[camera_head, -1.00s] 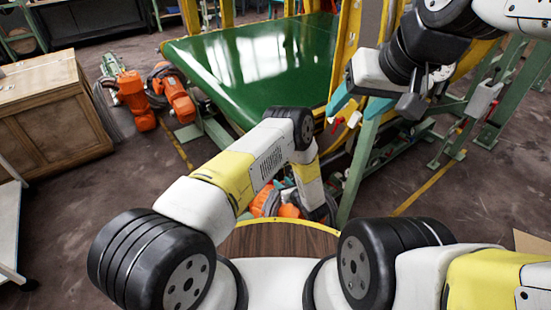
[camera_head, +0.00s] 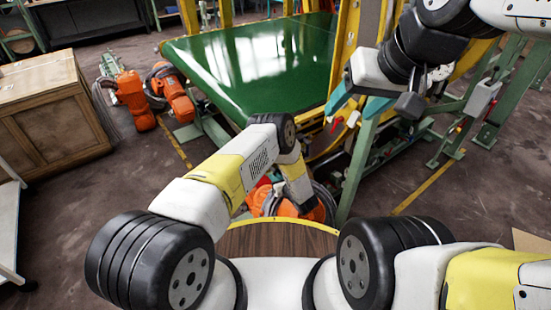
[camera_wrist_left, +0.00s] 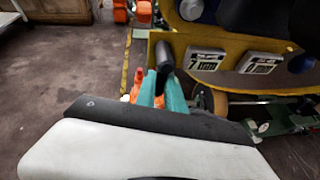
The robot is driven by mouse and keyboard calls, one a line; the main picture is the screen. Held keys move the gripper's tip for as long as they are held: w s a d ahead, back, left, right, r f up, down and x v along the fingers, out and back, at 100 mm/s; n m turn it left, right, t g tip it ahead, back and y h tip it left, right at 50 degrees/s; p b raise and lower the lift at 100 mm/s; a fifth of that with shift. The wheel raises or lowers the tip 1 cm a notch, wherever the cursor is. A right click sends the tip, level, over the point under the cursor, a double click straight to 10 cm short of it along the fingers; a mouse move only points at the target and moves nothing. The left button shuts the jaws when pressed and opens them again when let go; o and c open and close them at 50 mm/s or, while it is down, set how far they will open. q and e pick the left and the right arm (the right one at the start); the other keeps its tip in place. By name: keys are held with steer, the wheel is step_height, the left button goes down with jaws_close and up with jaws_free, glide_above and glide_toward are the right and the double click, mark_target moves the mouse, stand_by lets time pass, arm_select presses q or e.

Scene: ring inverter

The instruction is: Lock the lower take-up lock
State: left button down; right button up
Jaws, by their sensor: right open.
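My left gripper (camera_wrist_left: 161,92) shows two teal fingers in the left wrist view, with a black cylindrical handle (camera_wrist_left: 164,55) at their tips. Whether the fingers touch or grip it is unclear. In the head view my left forearm hides this gripper. My right gripper (camera_head: 357,104) is open and empty, its teal fingers apart in front of the yellow frame. A small red handle (camera_head: 336,124) and a white one (camera_head: 353,119) show just below it on the machine. I cannot tell which part is the lower take-up lock.
A green belt table (camera_head: 265,65) fills the back middle, beside the yellow machine frame (camera_head: 349,35). Green legs and beams stand at right. Orange machines (camera_head: 178,98) stand left of the belt, near a wooden cabinet (camera_head: 50,110). The left wrist view shows two labelled boxes (camera_wrist_left: 206,60) on a yellow panel.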

arm_select(q)
steer(key=shift+w+d+n+h, duration=0.1)
steer(key=shift+n+h, duration=0.2)
stand_by(0.4)
steer(key=c, duration=1.4)
jaws_free()
steer(key=shift+c, duration=0.2)
steer(key=v, duration=0.7)
steer(key=shift+s+d+r, duration=0.1)
steer(key=shift+s+d, duration=0.05)
steer(key=shift+s, duration=0.2)
